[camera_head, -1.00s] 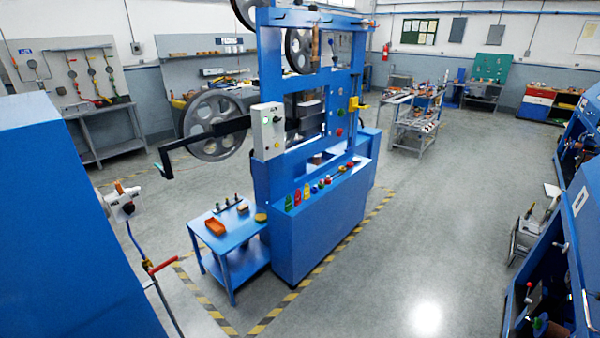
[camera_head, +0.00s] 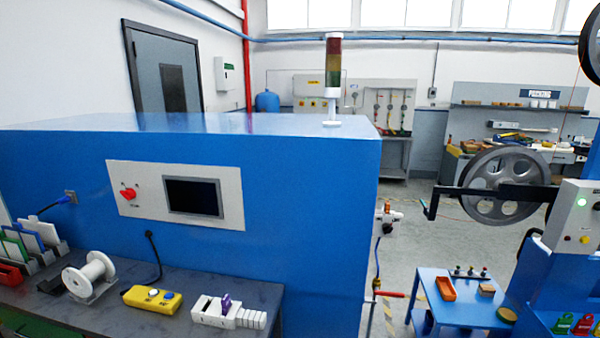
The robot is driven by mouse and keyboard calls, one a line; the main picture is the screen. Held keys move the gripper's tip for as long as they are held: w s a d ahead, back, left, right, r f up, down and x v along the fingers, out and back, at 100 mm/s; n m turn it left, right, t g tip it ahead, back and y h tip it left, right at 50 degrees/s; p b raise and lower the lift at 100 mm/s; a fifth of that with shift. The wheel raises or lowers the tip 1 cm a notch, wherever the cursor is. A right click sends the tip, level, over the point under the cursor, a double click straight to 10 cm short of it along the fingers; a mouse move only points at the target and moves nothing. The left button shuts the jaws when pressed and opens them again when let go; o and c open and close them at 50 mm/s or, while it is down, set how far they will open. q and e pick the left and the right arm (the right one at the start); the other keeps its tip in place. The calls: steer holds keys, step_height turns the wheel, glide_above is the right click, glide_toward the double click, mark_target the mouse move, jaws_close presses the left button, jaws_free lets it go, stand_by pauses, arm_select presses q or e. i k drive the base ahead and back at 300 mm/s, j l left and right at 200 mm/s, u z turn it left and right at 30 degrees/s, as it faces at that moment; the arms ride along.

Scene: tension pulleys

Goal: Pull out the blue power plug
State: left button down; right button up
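A blue power plug (camera_head: 61,200) sits at a small socket (camera_head: 71,196) on the front face of the large blue cabinet (camera_head: 300,190), at the far left of the head view. Neither of my grippers shows in the head view.
A dark bench (camera_head: 262,292) stands before the cabinet. Upright binders (camera_head: 40,232) stand near the plug.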

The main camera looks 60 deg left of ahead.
mark_target(60, 201)
steer(key=u, duration=3.45)
